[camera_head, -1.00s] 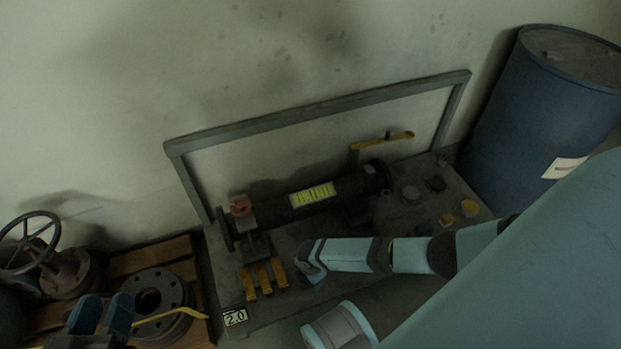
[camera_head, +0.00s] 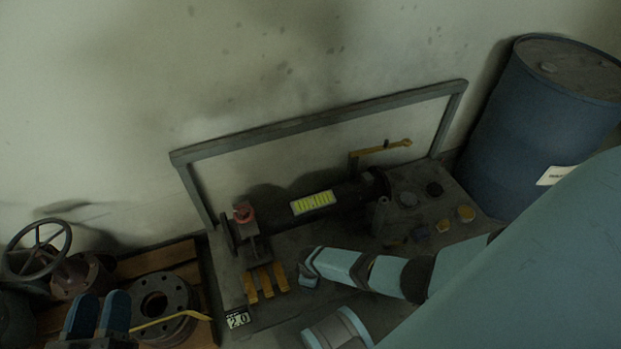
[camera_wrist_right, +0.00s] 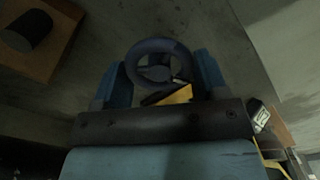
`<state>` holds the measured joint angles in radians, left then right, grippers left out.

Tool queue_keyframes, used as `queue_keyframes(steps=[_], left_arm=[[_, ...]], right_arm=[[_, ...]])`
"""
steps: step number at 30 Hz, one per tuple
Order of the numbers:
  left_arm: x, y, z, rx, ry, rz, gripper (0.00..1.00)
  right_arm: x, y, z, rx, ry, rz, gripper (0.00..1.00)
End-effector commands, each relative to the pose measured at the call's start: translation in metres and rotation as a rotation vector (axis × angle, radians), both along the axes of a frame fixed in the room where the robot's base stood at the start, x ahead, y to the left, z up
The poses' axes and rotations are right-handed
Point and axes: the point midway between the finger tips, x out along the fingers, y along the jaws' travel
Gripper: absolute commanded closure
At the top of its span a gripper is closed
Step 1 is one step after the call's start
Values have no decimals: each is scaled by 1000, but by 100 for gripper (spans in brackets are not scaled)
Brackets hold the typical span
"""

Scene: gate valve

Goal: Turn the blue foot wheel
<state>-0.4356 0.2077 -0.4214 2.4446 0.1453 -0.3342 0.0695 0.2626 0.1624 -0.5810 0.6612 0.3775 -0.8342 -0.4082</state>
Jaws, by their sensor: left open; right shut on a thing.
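The blue foot wheel (camera_wrist_right: 158,66) is a dark blue ring with spokes in the right wrist view. My right gripper (camera_wrist_right: 163,74) has one blue finger on each side of the wheel's rim and is shut on it. In the head view I cannot make out the foot wheel or the right gripper's fingertips. My left gripper (camera_head: 98,312) is at the lower left of the head view, with its two blue fingers apart and nothing seen between them.
A pipe stand (camera_head: 285,318) with a grey frame, yellow lever and several yellow tabs stands against the wall. A blue barrel (camera_head: 530,125) is at the right. A dark handwheel valve (camera_head: 72,276) and a flange (camera_head: 165,300) are on a wooden pallet at the left.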

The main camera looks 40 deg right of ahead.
Motion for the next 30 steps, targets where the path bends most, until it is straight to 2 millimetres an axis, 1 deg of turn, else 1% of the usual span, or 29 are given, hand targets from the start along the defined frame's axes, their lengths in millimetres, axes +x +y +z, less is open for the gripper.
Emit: queue_keyframes(steps=[1, 6, 15, 21, 30], left_arm=[[0, 0, 5, -5, -9, 2, 57], [-1, 1, 12, -15, -31, 10, 57], [-3, 1, 13, -23, -41, 17, 57], [-2, 1, 15, -26, -49, 19, 57], [-2, 2, 20, -32, -62, 21, 57]], right_arm=[[-1, 0, 1, 1, 3, -44, 57], [-1, 0, 1, 0, 4, -195, 57], [-1, -1, 0, -1, 4, -396, 57], [-1, -1, 0, -1, 5, -473, 57], [-1, -1, 0, -1, 3, -510, 57]])
